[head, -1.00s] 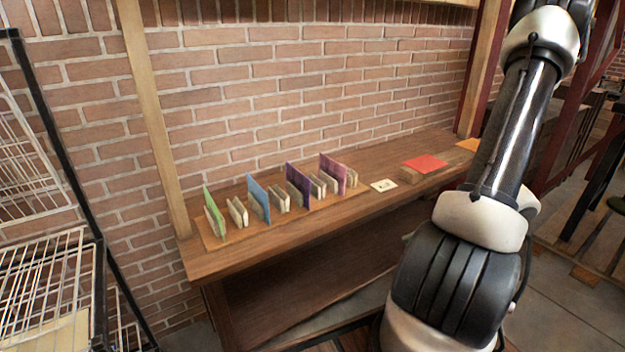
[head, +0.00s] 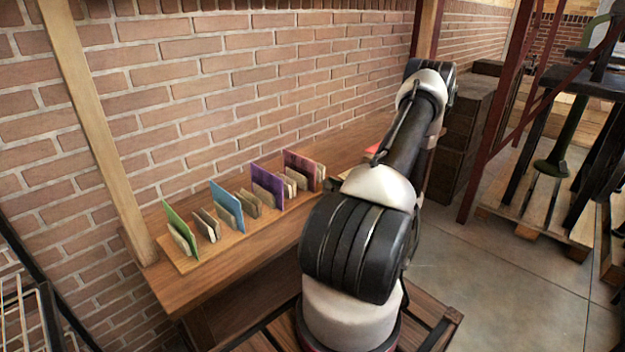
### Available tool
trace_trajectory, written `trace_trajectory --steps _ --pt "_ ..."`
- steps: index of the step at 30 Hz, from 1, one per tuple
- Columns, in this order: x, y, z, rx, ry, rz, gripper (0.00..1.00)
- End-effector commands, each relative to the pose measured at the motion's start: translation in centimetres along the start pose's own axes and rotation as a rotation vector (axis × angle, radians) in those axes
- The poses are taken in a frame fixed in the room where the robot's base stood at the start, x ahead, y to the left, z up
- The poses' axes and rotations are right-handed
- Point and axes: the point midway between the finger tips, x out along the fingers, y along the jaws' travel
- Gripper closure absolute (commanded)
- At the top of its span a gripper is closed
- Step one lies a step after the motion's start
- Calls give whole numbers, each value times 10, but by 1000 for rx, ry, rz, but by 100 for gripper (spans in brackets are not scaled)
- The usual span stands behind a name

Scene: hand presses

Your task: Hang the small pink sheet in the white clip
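A pinkish-red upright sheet (head: 303,170) stands at the right end of a row on the wooden bench; I cannot tell whether it is the small pink sheet. Part of a flat red sheet (head: 373,150) shows beside my arm, which covers the rest. I cannot make out a white clip. My gripper is not in view; my arm reaches away over the right part of the bench, and its end is hidden.
Green (head: 180,225), blue (head: 226,206) and purple (head: 267,186) sheets stand between pale blocks on a wooden board (head: 190,264) on the bench (head: 185,291). A brick wall (head: 230,80) closes the back. Open floor (head: 500,280) lies right, with dark-legged furniture (head: 515,165) beyond.

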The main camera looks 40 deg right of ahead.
Motion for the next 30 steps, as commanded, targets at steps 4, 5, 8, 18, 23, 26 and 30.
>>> trace_trajectory --steps 4,5,8,18,23,26,30 --pt "25 1 0 -1 0 4 83" --pt "30 1 0 -2 0 5 83" --pt "45 1 0 -1 0 4 83" --pt "74 1 0 0 1 2 83" --pt "75 1 0 0 1 2 83" --pt "75 1 0 0 1 2 83" --pt "75 1 0 0 1 2 91"
